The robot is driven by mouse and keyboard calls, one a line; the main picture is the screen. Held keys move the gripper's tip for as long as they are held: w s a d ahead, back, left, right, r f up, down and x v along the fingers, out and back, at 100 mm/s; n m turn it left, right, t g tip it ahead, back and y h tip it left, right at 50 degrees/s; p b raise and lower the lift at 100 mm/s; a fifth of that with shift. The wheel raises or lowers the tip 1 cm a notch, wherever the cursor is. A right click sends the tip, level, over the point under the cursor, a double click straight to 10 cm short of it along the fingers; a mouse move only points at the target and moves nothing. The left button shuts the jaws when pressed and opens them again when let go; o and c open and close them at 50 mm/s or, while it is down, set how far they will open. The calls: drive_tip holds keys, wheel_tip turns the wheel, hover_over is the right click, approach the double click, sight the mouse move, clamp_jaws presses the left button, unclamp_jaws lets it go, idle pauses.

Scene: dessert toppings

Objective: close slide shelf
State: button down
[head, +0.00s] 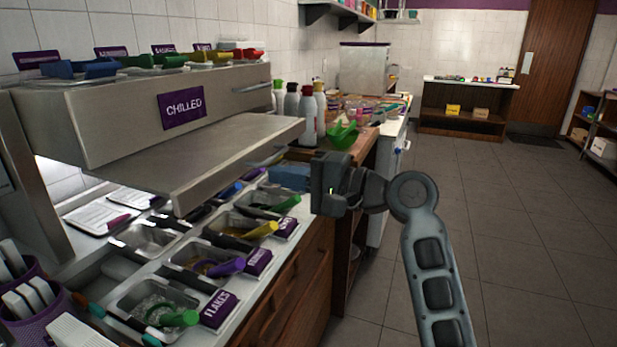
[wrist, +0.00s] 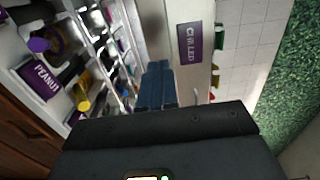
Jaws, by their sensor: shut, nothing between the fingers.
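The slide shelf (head: 205,155) is a flat metal tray under the metal housing with the purple CHILLED sign. My gripper (head: 276,173) is just to the right of and slightly below that corner in the head view. Its blue fingers point left toward the counter and are shut and empty. In the wrist view the closed fingers (wrist: 157,80) point toward the unit. Whether they touch the shelf or its handle cannot be told.
Below the shelf, the counter holds several metal topping bins with coloured scoops, including one labelled FLAKES (head: 155,305). The tiled floor (head: 500,230) to the right is clear.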

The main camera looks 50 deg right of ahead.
sight(238, 168)
drive_tip(key=shift+p+x, duration=0.35)
drive_tip(key=shift+x, duration=2.8)
